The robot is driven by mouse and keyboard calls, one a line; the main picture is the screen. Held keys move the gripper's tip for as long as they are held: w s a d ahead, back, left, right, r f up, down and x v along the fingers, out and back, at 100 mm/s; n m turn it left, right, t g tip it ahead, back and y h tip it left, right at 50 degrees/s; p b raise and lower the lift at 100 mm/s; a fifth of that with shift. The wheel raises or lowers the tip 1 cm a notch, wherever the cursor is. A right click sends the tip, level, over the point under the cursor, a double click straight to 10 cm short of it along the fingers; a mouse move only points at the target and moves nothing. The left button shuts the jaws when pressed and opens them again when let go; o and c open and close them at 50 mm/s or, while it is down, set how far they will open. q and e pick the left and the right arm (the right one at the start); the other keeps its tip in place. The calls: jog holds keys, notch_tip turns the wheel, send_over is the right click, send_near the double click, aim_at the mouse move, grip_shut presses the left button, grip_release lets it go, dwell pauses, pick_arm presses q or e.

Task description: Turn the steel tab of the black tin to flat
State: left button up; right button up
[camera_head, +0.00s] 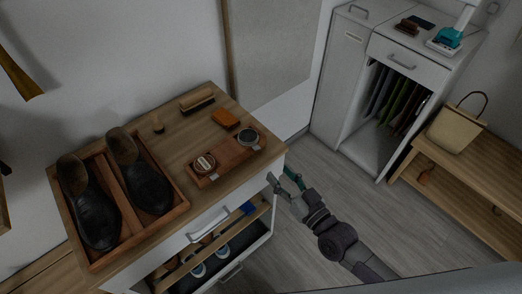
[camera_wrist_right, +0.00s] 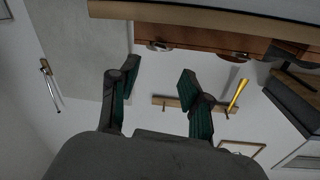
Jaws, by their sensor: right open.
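The black tin (camera_head: 248,136) sits at the right end of a reddish-brown wooden board (camera_head: 226,161) on the cabinet top. Its steel tab is too small to make out. A second round tin (camera_head: 204,162) with a brown and pale lid sits at the board's left end. My right gripper (camera_head: 281,180) is open and empty, off the cabinet's right edge, apart from both tins. In the right wrist view the open fingers (camera_wrist_right: 158,88) have nothing between them. The board (camera_wrist_right: 195,40) shows there beyond the cabinet edge. My left gripper is not in view.
A wooden tray (camera_head: 178,211) with two dark shoes takes up the cabinet top's left side. A brush (camera_head: 197,103), an orange block (camera_head: 225,118) and a small dauber (camera_head: 158,125) lie behind the board. The cabinet's front edge lies between my right gripper and the board.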

aim_at(256, 147)
jog(key=x, duration=0.9)
jog(key=shift+w+a+p, duration=0.2)
jog(key=shift+w+p, duration=0.15)
jog(key=shift+c, duration=0.3)
grip_shut()
